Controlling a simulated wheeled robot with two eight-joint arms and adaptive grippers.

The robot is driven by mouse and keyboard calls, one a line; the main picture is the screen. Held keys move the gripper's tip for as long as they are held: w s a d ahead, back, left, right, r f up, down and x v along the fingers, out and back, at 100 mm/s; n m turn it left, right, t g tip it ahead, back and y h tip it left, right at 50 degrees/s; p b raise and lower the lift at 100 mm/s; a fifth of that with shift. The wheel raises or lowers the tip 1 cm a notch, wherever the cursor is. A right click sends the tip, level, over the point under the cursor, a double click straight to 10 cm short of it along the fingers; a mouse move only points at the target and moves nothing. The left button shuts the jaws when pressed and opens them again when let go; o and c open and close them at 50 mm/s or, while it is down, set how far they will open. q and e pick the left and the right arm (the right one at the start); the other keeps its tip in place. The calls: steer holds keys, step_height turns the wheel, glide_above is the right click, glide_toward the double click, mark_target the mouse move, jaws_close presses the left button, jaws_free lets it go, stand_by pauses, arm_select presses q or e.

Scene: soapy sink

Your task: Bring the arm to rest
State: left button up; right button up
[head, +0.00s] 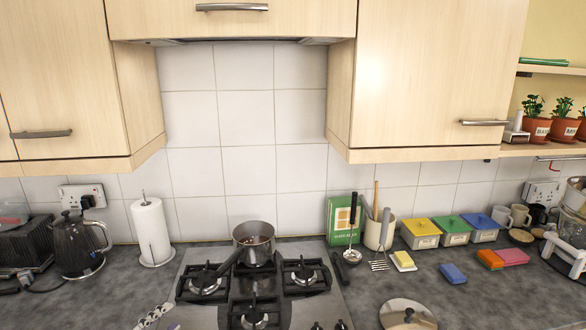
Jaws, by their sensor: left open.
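My left gripper (156,317) shows only in part at the bottom edge of the head view, left of centre. It is open, and I see nothing held in it. It is in front of the left side of the hob (216,258), low in the picture. The rest of my left arm is cut off by the frame. My right gripper is not in view.
A saucepan (254,243) stands on the back of the hob. A paper towel roll (151,231) and a kettle (77,245) stand left of it. Right are a utensil pot (379,234), sponges (453,273), a lid (407,315) and tubs (420,232). Worktop at front right is mostly clear.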

arm_select(q)
steer(key=s+d+f+m+g+y, duration=0.1)
steer(key=s+d+f+m+g, duration=0.15)
steer(key=d, duration=0.35)
steer(key=s+d+f+m+g+y, duration=0.1)
steer(key=s+d+f+m+g, duration=0.1)
steer(key=d+m+g, duration=0.3)
steer(key=s+d+f+m+y, duration=0.1)
steer(key=s+d+m+y, duration=0.1)
steer(key=s+m+y, duration=0.3)
steer(key=s+m+g, duration=0.1)
steer(key=s+m, duration=0.2)
steer(key=s, duration=0.4)
steer(key=shift+s, duration=0.2)
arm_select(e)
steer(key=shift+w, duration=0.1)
